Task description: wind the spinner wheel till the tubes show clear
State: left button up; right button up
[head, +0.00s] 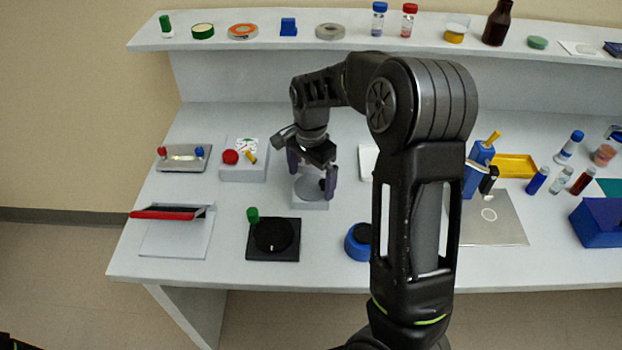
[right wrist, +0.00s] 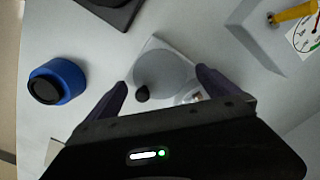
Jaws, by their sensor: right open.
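The spinner wheel is a grey disc (head: 308,187) on a pale square base on the bench, under my right gripper (head: 312,176). In the right wrist view the grey disc (right wrist: 166,72) shows a black knob (right wrist: 142,93) near its rim. My right gripper (right wrist: 163,82) is open above it, with one finger on each side of the disc and the knob between them, nearer one finger. I cannot tell whether a finger touches anything. Something small and reddish by the disc is partly hidden by the gripper; I cannot make out the tubes. My left gripper is not in view.
A black dial plate with a green knob (head: 272,238) and a blue round pot (head: 358,242) stand in front. A box with a red knob and yellow lever (head: 243,172) is to the left. A raised shelf (head: 350,42) runs behind. My right arm hides part of the bench.

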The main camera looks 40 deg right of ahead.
aim_at(311, 186)
notch_tip(311, 186, up, 7)
jog(key=shift+b, duration=0.35)
